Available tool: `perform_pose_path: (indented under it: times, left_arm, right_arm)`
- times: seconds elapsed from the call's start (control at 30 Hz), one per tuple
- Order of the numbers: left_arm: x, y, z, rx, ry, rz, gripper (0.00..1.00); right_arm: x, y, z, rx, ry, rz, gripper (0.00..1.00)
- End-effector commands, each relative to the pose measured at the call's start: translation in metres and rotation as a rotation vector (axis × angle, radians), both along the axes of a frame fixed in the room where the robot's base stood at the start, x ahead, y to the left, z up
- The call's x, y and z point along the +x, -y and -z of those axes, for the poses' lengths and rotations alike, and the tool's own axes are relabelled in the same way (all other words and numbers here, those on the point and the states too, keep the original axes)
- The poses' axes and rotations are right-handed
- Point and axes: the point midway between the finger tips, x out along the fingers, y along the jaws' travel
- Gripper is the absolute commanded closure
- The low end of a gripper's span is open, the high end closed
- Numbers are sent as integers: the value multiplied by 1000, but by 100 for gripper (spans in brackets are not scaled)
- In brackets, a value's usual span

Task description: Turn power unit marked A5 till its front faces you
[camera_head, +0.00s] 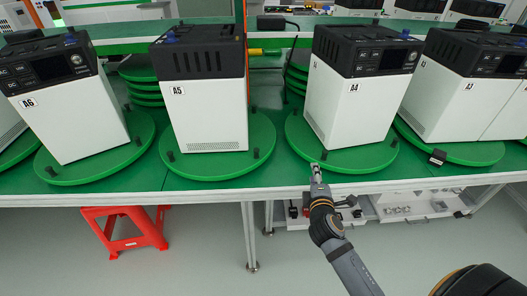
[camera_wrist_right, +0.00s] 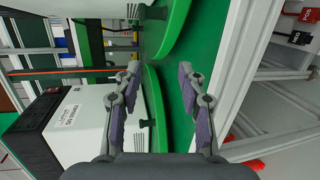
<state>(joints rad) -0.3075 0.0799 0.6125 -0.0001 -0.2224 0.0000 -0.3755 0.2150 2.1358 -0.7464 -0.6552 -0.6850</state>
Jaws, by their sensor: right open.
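The power unit marked A5 (camera_head: 205,112) stands upright on a round green turntable (camera_head: 228,168) in the head view. It has a white body and a black vented top. The side turned to me has the A5 label and a low grille, but no display or sockets. My right gripper (camera_head: 317,168) is in front of the table edge, by the front rim of the A4 turntable, to the right of A5. In the right wrist view the right gripper (camera_wrist_right: 160,73) is open and empty, with a green turntable rim behind its fingers. My left gripper is not in view.
Units A6 (camera_head: 75,120), A4 (camera_head: 350,107) and A3 (camera_head: 450,100) stand on neighbouring turntables. Short black pegs stand on the turntables. A red stool (camera_head: 128,228) is under the table at left. The floor in front is clear.

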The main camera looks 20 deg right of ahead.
Motion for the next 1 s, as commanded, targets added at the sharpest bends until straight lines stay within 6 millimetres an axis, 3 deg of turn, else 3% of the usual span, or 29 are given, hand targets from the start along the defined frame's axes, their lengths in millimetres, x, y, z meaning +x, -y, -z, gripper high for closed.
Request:
perform_pose_path:
  times: [0.1,0.23,0.4,0.5,0.77,1.0]
  left_arm:
    - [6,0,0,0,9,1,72]
    - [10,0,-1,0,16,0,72]
    - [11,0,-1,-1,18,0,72]
    - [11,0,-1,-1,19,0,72]
    - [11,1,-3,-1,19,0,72]
    - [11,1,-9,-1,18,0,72]
  right_arm:
    - [27,-13,-25,-334,45,-151,60]
    - [52,-42,-38,-750,73,-339,60]
    - [71,-86,-23,-1280,88,-593,60]
    - [74,-102,-8,-1473,90,-698,60]
    - [79,-109,-3,-1546,92,-738,60]
    - [124,-124,-5,-1540,95,-736,60]
